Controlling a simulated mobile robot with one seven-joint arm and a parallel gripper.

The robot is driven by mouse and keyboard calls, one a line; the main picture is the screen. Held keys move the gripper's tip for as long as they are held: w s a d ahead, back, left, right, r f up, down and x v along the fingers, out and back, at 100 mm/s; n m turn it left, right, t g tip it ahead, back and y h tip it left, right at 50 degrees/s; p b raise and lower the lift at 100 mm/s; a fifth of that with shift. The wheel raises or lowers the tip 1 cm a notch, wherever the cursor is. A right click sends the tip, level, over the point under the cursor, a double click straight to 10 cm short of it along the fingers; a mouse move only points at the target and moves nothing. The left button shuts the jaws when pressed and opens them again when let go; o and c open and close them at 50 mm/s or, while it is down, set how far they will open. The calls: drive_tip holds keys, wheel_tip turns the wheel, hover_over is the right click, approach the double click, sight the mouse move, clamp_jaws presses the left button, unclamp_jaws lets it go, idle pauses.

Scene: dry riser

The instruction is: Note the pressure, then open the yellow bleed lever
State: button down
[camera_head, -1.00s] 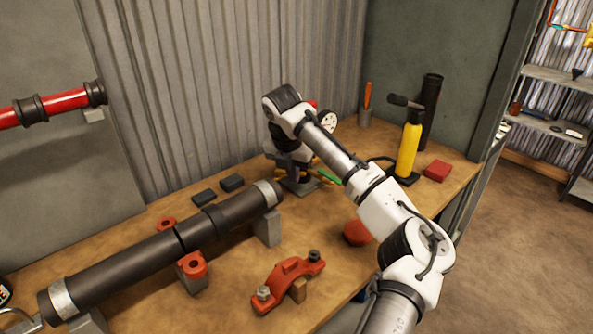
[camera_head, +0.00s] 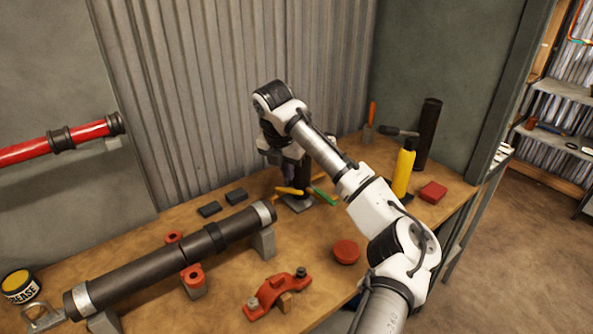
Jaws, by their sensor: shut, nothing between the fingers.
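The yellow bleed lever (camera_head: 288,190) shows low on a small dark fitting with a grey base plate (camera_head: 298,204) at the back of the bench. A green lever (camera_head: 325,196) sticks out to its right. My gripper (camera_head: 291,178) points down over the fitting, just above the yellow lever, and is shut. I cannot tell whether it touches the lever. My arm and wrist hide most of the fitting. The gauge face does not show, so no pressure can be read.
A dark pipe (camera_head: 150,265) on supports lies front left. A red clamp (camera_head: 277,292) and a red cap (camera_head: 346,251) lie in front. A yellow cylinder (camera_head: 403,172), a black tube (camera_head: 427,135) and a red block (camera_head: 432,191) stand right. Ribbed metal wall (camera_head: 210,90) is close behind.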

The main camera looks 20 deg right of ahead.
sight(298, 194)
drive_tip(key=s+a+n+t+b, duration=0.2)
drive_tip(key=s+n+b, duration=0.15)
drive_tip(key=b, duration=0.85)
drive_tip(key=shift+m, duration=0.45)
drive_tip(key=x, duration=0.3)
drive_tip(key=p+x, duration=0.1)
drive_tip(key=x, duration=0.2)
drive_tip(key=s+p+x, duration=0.1)
drive_tip(key=x, duration=0.2)
drive_tip(key=shift+d+f, duration=0.2)
drive_tip(key=shift+f, duration=0.25)
drive_tip(key=shift+w+d+f+p, duration=0.1)
drive_tip(key=shift+w+d+p, duration=0.2)
drive_tip(key=shift+w, duration=0.25)
drive_tip(key=shift+w+d+p, duration=0.25)
drive_tip(key=shift+w+d, duration=0.1)
drive_tip(key=shift+w, duration=0.15)
drive_tip(key=shift+w+d+f, duration=0.1)
drive_tip(key=shift+w+d, duration=0.3)
drive_tip(key=shift+w, duration=0.3)
drive_tip(key=shift+d+p, duration=0.1)
drive_tip(key=shift+p, duration=0.25)
drive_tip(key=shift+w+d+n+p, duration=0.2)
drive_tip(key=shift+d+n+p, duration=0.1)
drive_tip(key=shift+n+p, duration=0.3)
drive_tip(key=shift+w+d, duration=0.25)
drive_tip(key=shift+d, duration=0.05)
